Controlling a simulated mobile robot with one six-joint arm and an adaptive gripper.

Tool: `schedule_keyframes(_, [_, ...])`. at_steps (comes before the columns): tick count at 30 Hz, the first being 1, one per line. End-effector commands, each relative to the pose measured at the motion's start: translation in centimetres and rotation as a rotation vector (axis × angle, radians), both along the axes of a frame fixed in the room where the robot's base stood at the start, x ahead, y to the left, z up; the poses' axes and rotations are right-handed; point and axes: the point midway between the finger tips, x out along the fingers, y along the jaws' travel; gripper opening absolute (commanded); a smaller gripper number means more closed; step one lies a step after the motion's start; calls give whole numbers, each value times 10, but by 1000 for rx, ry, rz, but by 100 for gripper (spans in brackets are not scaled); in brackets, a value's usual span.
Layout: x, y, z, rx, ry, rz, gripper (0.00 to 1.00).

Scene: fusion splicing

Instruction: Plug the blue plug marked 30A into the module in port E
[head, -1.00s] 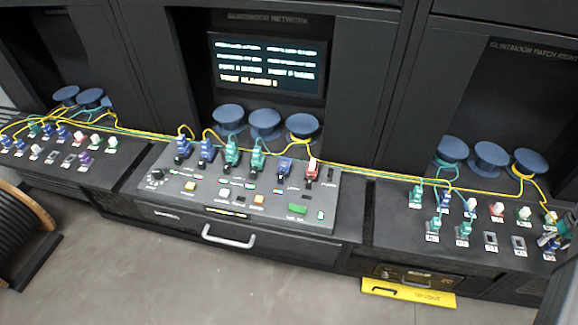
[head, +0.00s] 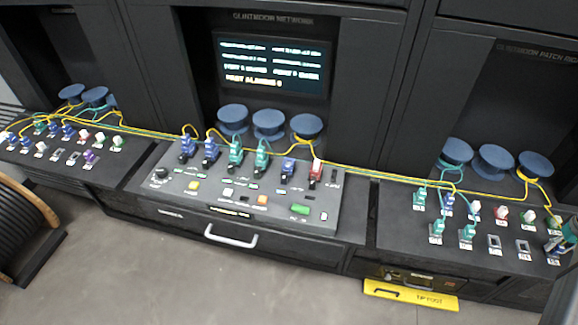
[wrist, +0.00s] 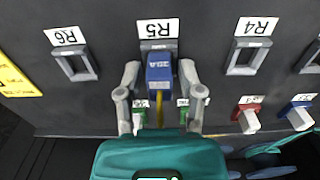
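My gripper (wrist: 159,98) has its two grey fingers on either side of a blue plug (wrist: 159,70) with a yellow cable. A narrow gap shows between each finger and the plug, so the gripper looks open around it. The plug sits in the port labelled R5 (wrist: 158,28); its own marking is upside down and not clearly readable.
Empty ports R6 (wrist: 76,64) and R4 (wrist: 248,56) flank the plug. Red (wrist: 247,116) and blue (wrist: 299,114) plugs stand close by. Yellow and teal cables (head: 370,172) run across the consoles. A yellow panel (head: 410,295) lies low on the right.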

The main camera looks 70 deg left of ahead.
Motion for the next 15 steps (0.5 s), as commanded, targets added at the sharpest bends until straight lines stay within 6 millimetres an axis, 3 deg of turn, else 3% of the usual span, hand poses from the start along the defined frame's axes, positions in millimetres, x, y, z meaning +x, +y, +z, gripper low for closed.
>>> schedule_keyframes(1, [0, 0, 0, 0, 0, 0, 30])
schedule_keyframes(6, [0, 0, 0, 0, 0, 0, 0])
schedule_keyframes(15, [0, 0, 0, 0, 0, 0, 0])
